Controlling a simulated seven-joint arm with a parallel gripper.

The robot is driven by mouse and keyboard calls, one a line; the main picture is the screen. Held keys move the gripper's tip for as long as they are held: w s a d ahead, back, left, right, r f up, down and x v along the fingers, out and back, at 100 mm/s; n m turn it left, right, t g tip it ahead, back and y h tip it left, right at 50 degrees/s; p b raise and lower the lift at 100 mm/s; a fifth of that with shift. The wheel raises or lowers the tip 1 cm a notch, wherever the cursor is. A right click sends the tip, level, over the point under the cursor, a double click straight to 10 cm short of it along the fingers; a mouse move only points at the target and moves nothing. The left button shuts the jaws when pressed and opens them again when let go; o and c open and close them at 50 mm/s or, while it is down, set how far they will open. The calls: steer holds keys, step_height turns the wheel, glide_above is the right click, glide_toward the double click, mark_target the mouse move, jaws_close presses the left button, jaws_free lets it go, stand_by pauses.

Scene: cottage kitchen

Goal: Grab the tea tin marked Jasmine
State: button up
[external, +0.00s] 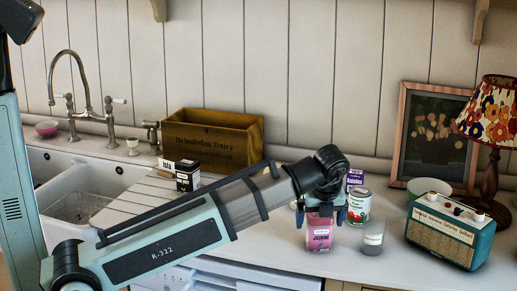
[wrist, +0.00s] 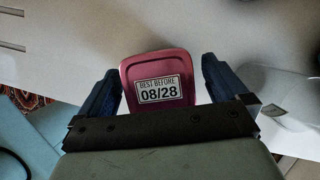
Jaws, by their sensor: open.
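The pink tea tin marked Jasmine (external: 319,236) stands upright on the worktop near its front edge. In the wrist view its lid (wrist: 158,62) shows from above, with a white label reading "Best before 08/28". My gripper (external: 326,215) is open and points down over the tin. In the wrist view my gripper (wrist: 162,88) has one blue finger on each side of the tin. A gap shows by the right finger; the left finger is very close to the tin, and I cannot tell if it touches.
A tomato can (external: 358,207) and a purple raisins box (external: 355,179) stand behind and right of the tin. A glass jar (external: 373,239) is close on its right. A green radio (external: 443,232) stands farther right. A black tin (external: 187,177) and wooden crate (external: 213,140) are at left.

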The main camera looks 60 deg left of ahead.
steer(key=shift+x, duration=0.75)
steer(key=shift+c, duration=0.3)
steer(key=c, duration=1.2)
steer(key=shift+o, duration=0.2)
steer(key=shift+r, duration=0.1)
